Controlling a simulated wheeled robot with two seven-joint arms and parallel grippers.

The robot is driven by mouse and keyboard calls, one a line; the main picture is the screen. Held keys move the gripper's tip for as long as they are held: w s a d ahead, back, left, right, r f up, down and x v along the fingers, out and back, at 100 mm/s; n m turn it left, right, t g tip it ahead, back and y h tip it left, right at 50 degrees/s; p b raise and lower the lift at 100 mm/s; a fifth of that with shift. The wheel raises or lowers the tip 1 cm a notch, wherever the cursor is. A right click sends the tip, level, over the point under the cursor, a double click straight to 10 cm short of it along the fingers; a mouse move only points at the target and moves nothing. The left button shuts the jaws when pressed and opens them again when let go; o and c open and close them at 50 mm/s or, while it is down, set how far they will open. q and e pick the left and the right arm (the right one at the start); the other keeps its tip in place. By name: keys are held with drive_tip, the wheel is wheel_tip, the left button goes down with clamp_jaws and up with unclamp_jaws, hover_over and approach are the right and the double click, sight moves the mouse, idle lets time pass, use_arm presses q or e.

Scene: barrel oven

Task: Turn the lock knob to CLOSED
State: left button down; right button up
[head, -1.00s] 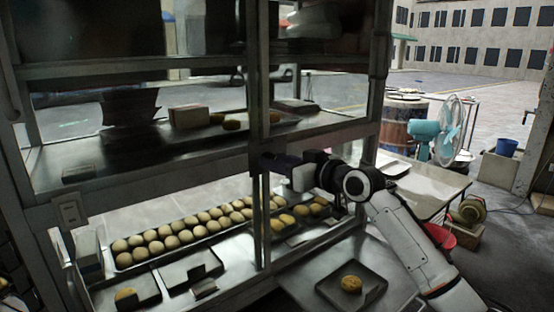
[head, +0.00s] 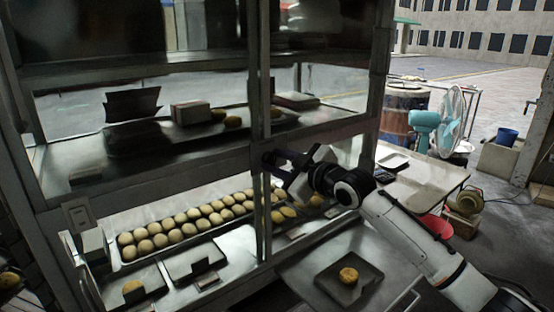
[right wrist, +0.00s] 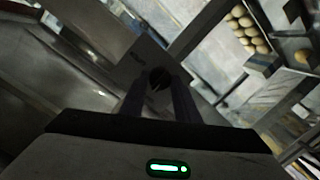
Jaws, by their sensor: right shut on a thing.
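The lock knob (right wrist: 158,77) is a small, dark round piece on a metal plate of the display cabinet, seen in the right wrist view. A thin light line shows on its face; any lettering on the plate is too small to read. My right gripper (right wrist: 159,92) is shut on the knob, with one dark finger on either side of it. In the head view my right gripper (head: 276,162) reaches the cabinet's middle rail beside the central upright, and its fingers hide the knob there. My left gripper is not in view.
The cabinet (head: 200,162) has glass panes and shelves, with a tray of buns (head: 128,262) below. A small tray with one bun (head: 376,283) lies on the counter under my right arm. A light table (head: 425,185) and a fan (head: 450,118) stand at right.

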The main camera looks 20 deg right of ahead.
drive_tip(key=shift+f, duration=0.1)
idle(0.3)
drive_tip(key=o, duration=1)
drive_tip(key=shift+o, duration=0.2)
drive_tip(key=v, duration=1)
drive_tip(key=shift+s+b, duration=0.15)
drive_tip(key=shift+b, duration=0.15)
drive_tip(key=shift+d, duration=0.1)
drive_tip(key=s+a+f+m+g, duration=0.1)
drive_tip(key=s+a+f, duration=0.15)
drive_tip(key=f, duration=0.55)
drive_tip(key=s+a+f+m+g, duration=0.1)
drive_tip(key=s+a+f, duration=0.15)
drive_tip(key=f, duration=0.65)
drive_tip(key=s+a+f+m+g+h, duration=0.1)
drive_tip(key=s+a+f+m+g, duration=0.1)
drive_tip(key=s+f, duration=1.1)
drive_tip(key=s+a+f+m+g+h, duration=0.1)
drive_tip(key=s+a+f+m+g, duration=0.1)
drive_tip(key=s+f, duration=1.1)
drive_tip(key=s+m+g, duration=0.1)
drive_tip(key=s+m, duration=0.1)
drive_tip(key=s, duration=0.1)
drive_tip(key=shift+f+m+h, duration=0.3)
drive_tip(key=shift+f+h, duration=0.1)
